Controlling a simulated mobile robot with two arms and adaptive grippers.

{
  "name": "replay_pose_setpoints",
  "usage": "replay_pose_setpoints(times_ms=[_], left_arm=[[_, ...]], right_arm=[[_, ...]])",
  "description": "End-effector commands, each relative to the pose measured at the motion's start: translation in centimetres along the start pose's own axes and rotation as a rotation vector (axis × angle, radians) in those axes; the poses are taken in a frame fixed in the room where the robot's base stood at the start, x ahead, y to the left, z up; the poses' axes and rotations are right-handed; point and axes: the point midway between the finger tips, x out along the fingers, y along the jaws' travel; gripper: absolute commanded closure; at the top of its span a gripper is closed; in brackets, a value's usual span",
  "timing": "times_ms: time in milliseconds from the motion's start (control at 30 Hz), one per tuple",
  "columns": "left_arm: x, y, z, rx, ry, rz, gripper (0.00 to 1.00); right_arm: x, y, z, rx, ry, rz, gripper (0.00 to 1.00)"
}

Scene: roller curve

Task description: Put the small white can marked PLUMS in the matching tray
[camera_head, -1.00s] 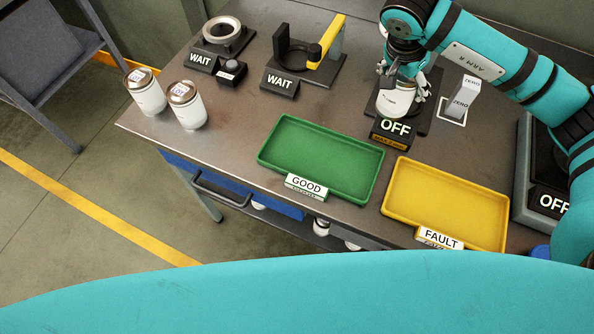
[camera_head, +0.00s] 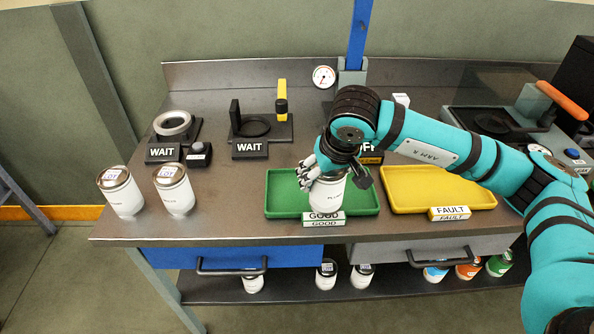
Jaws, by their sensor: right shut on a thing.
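My right gripper (camera_head: 335,168) is shut on a small white can (camera_head: 328,192). The can is upright at the front of the green tray marked GOOD (camera_head: 284,192), just behind its label. Whether it touches the tray floor I cannot tell. The print on the can is too small to read for certain. The yellow tray marked FAULT (camera_head: 425,185) is to the right and empty. Two more white cans with metal lids, one (camera_head: 122,194) at the far left and one (camera_head: 175,190) beside it, stand upright on the bench. My left gripper is not in view.
Two stations marked WAIT, one with a ring (camera_head: 173,126) and one with a yellow post (camera_head: 265,125), stand behind the left cans. A machine with an orange handle (camera_head: 560,100) is at the right. Several cans (camera_head: 467,268) sit on the lower shelf.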

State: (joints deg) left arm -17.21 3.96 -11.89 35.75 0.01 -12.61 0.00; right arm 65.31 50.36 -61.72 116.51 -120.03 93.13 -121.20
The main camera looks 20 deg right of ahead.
Motion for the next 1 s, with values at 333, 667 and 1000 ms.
replay_pose_setpoints(times_ms=[333, 667, 1000], left_arm=[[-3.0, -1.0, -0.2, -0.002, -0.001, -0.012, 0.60], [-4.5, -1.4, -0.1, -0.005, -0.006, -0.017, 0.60], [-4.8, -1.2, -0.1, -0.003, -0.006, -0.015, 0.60]], right_arm=[[3.3, -3.9, -6.7, 0.002, 0.000, -0.001, 0.83], [5.8, -4.5, -7.0, 0.002, -0.005, 0.001, 0.83], [7.5, -4.5, -6.5, 0.002, 0.002, 0.001, 0.83]])
